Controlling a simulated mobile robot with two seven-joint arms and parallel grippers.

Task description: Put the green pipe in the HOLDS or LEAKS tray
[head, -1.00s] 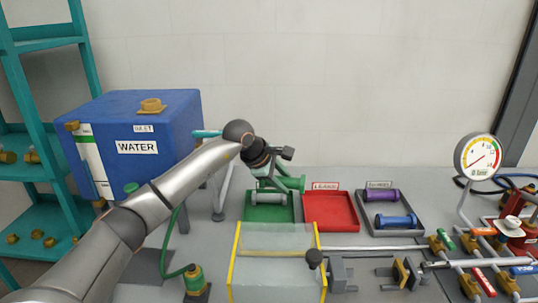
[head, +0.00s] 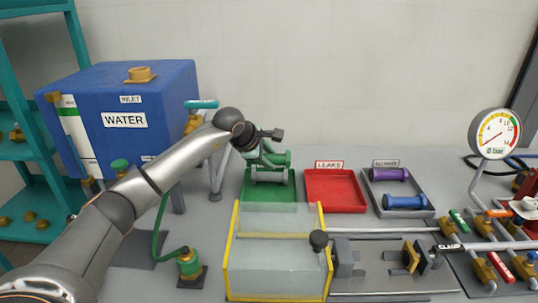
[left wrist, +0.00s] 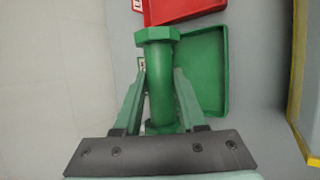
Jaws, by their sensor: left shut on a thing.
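The green pipe (head: 280,158) with hex ends is held by my left gripper (head: 262,157), which is shut on it above the back part of the green tray (head: 256,196). The left wrist view shows the pipe (left wrist: 160,85) between the two fingers, with the green tray (left wrist: 212,75) under it and to its right. A grey pipe (head: 268,178) shows at the green tray. The red LEAKS tray (head: 333,190) is empty, just right of the green one. Any label of the green tray is hidden by my arm and the pipe. My right gripper is not in view.
A grey tray (head: 373,205) holds a purple pipe (head: 389,174) and a blue pipe (head: 405,202). A clear yellow-edged box (head: 276,262) stands in front of the trays. The blue WATER tank (head: 125,115) is at left; a gauge (head: 495,133) and valves are at right.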

